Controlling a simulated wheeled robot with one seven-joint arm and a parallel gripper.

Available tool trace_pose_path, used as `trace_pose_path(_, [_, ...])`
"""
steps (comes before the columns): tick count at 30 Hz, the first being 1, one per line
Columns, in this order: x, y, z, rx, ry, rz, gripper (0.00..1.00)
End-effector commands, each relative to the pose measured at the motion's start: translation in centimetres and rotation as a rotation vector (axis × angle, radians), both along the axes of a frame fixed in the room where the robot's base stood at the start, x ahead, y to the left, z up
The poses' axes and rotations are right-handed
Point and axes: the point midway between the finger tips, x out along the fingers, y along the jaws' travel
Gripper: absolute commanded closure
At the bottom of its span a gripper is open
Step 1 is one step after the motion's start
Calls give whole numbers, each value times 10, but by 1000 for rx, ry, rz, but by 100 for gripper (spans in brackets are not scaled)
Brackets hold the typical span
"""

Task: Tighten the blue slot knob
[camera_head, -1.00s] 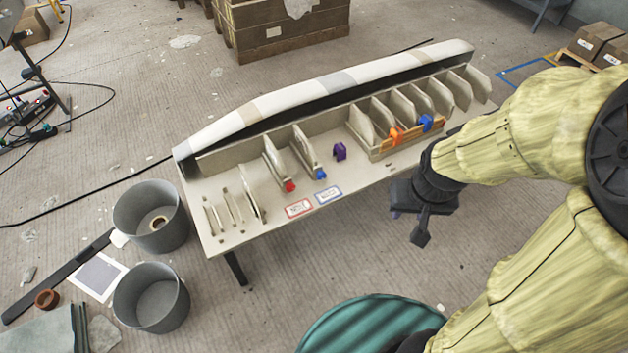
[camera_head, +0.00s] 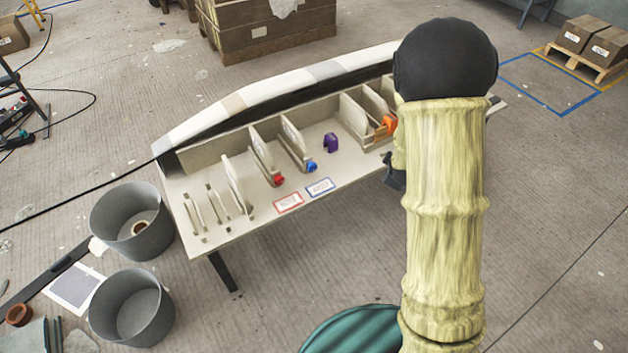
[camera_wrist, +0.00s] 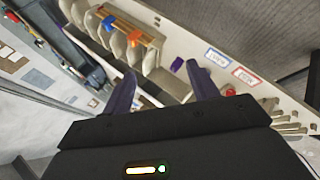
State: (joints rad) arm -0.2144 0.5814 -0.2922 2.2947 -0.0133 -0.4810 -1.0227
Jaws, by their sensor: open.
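In the head view the blue knob (camera_head: 311,167) sits at the front end of a slot holding an upright pale panel (camera_head: 292,142). A red knob (camera_head: 279,180) is at the slot to its left; it also shows in the wrist view (camera_wrist: 230,91). My gripper (camera_wrist: 163,92) is open and empty above the bench in the wrist view, with its fingers wide apart. I cannot make out the blue knob there; a finger may hide it. In the head view my arm hides most of the gripper, right of the blue knob.
A purple piece (camera_head: 331,142) stands on the bench (camera_head: 262,222). A wooden rack (camera_wrist: 127,22) holds panels, an orange clip (camera_wrist: 133,40) and a blue clip (camera_wrist: 109,23). Red-edged (camera_head: 288,202) and blue-edged (camera_head: 320,187) labels lie in front. Two grey bins (camera_head: 140,222) (camera_head: 132,307) stand left.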

Motion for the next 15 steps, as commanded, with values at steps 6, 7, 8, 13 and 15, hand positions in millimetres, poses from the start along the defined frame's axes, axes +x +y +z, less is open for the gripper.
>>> trace_pose_path(6, [58, 0, -90, -437, -151, 352, 41])
trace_pose_path(7, [65, 1, -100, -502, -173, 402, 41])
trace_pose_path(8, [72, 3, -109, -569, -195, 450, 41])
trace_pose_path(13, [100, 22, -163, -965, -327, 724, 41])
trace_pose_path(15, [107, 34, -185, -1133, -389, 834, 41])
